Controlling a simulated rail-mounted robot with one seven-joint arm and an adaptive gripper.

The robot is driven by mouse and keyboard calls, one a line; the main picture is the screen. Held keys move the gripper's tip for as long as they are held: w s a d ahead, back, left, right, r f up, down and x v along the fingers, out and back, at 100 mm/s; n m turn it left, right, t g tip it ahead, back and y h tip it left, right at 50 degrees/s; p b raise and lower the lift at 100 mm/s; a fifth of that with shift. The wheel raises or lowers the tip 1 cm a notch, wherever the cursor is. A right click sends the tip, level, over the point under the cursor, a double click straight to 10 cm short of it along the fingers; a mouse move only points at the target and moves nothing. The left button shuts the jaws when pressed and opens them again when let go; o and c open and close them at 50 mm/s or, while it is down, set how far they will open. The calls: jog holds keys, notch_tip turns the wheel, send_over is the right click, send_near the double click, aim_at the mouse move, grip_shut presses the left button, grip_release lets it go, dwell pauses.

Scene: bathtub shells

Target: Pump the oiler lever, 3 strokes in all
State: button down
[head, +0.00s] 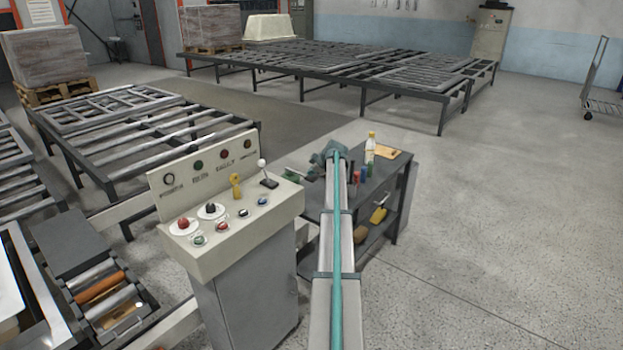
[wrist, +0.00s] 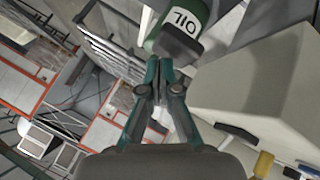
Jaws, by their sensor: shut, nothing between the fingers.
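The oiler (wrist: 172,28) is a green rounded body with a white label reading OIL, at the top middle of the wrist view. A dark grey block-like part (wrist: 178,46) sits at its lower end; I cannot tell whether this is the lever. My gripper (wrist: 160,64) is shut and empty, its fingertips just below and left of that grey part. I cannot tell whether they touch it. In the head view the teal end of my arm is small beyond the console, and I cannot make out the oiler there.
A cream control console (head: 228,222) with buttons, a yellow switch and a white-knobbed joystick stands left of my arm. A dark workbench (head: 388,205) with a bottle and coloured cans is behind my arm. Roller tables (head: 150,130) lie at left.

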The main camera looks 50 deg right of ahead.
aim_at(312, 178)
jog(key=shift+f+b, duration=1.55)
jog(key=shift+f, duration=0.3)
dwell(1.5)
jog(key=shift+r, duration=0.15)
dwell(0.5)
jog(key=shift+r, duration=2.1)
jog(key=shift+r, duration=0.1)
jog(key=shift+r+p, duration=0.5)
jog(key=shift+r, duration=1.9)
